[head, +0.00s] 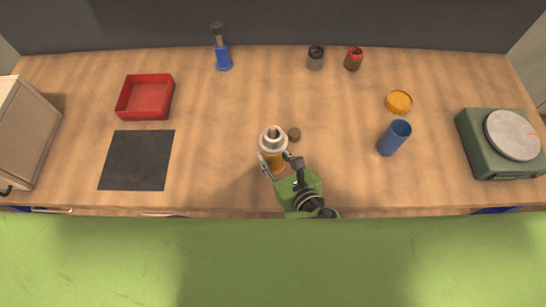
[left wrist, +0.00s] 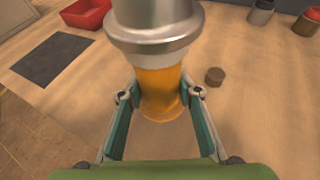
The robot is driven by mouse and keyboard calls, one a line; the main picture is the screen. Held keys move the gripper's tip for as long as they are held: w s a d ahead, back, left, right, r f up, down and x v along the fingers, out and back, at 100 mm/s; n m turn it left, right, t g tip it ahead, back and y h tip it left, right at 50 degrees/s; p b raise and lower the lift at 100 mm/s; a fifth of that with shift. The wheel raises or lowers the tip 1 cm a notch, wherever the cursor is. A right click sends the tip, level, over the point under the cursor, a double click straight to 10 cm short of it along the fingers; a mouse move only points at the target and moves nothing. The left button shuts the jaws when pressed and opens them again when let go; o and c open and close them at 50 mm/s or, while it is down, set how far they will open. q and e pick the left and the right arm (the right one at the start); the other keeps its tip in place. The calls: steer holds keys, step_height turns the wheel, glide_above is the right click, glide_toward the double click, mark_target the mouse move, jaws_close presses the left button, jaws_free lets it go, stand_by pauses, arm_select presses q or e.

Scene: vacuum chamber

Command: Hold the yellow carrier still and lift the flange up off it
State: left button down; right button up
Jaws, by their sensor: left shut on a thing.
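The yellow carrier (head: 274,162) stands upright on the wooden table near the middle of the front side. It also shows in the left wrist view (left wrist: 163,92). The silver-grey flange (head: 271,146) sits on top of the carrier, and its wide rim fills the top of the left wrist view (left wrist: 152,38). My left gripper (head: 275,158) is shut on the carrier, one finger on each side below the flange. My right gripper is in neither view.
A small brown disc (head: 294,134) lies just right of the flange. A blue cup (head: 394,138), an orange dish (head: 398,102) and a green scale (head: 486,152) stand to the right. A red tray (head: 146,97) and a dark mat (head: 137,160) lie left.

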arm_select(q)
steer(key=shift+w+f+b, duration=0.65)
steer(key=shift+w+f, duration=0.2)
steer(key=shift+w, duration=0.2)
steer(key=shift+w+f+b, duration=0.6)
steer(key=shift+w+f, duration=0.25)
steer(key=shift+w, duration=0.2)
steer(key=shift+w+f+b, duration=0.8)
steer(key=shift+w+f, duration=0.1)
steer(key=shift+w, duration=0.15)
steer(key=shift+w+f+b, duration=0.75)
steer(key=shift+w+f, duration=0.1)
steer(key=shift+w, duration=0.2)
steer(key=shift+f, duration=0.1)
steer(key=shift+f, duration=0.35)
steer(key=c, duration=1.5)
jaws_free()
steer(key=shift+s, duration=0.1)
